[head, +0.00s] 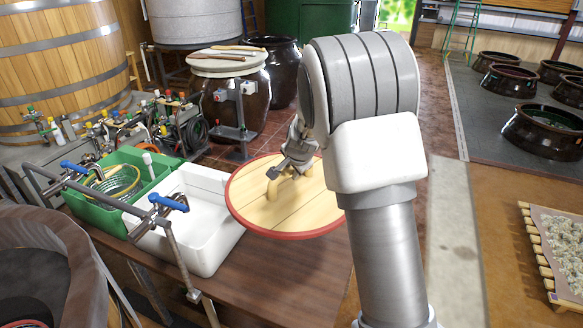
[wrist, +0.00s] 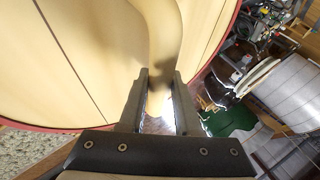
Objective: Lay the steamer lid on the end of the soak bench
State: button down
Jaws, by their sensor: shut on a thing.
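The steamer lid (head: 255,212) is a round pale wooden disc with a red rim and a wooden handle (head: 271,190) on its face. My gripper (head: 284,170) is shut on this handle. In the wrist view the handle (wrist: 166,40) runs down between my two fingers (wrist: 160,85), and the lid (wrist: 80,60) fills the upper left. The lid is over the bare brown right part of the soak bench (head: 305,275) and sticks out past its far edge. I cannot tell whether it touches the bench top. My arm hides the lid's right edge.
A white tub (head: 212,240) stands on the bench just left of the lid, with a green crate (head: 112,215) beyond it. Metal pipes with blue-handled taps (head: 168,203) rise at the bench's near left. A lidded brown jar (head: 228,95) stands behind. Sunken jars (head: 545,130) lie at right.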

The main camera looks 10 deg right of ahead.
notch_tip(320, 180, down, 31)
jog(key=b, duration=2.5)
jog(key=shift+f+b, duration=0.4)
jog(key=shift+f, duration=0.1)
jog(key=c, duration=0.6)
grip_release()
jog(key=shift+o, duration=0.4)
jog(key=s+a+r+n+y+p, duration=0.15)
jog(key=s+r+n+p, duration=0.5)
jog(key=s+r, duration=1.7)
jog(key=s+d+r+n+g+h, duration=0.1)
jog(key=s+n, duration=0.2)
jog(key=s, duration=0.5)
jog(key=s+d+r+n+g+h, duration=0.1)
jog(key=s+r+n, duration=0.15)
jog(key=s, duration=0.55)
notch_tip(320, 180, up, 19)
jog(key=p, duration=1.9)
jog(key=shift+a+p, duration=0.3)
jog(key=shift+p, duration=0.05)
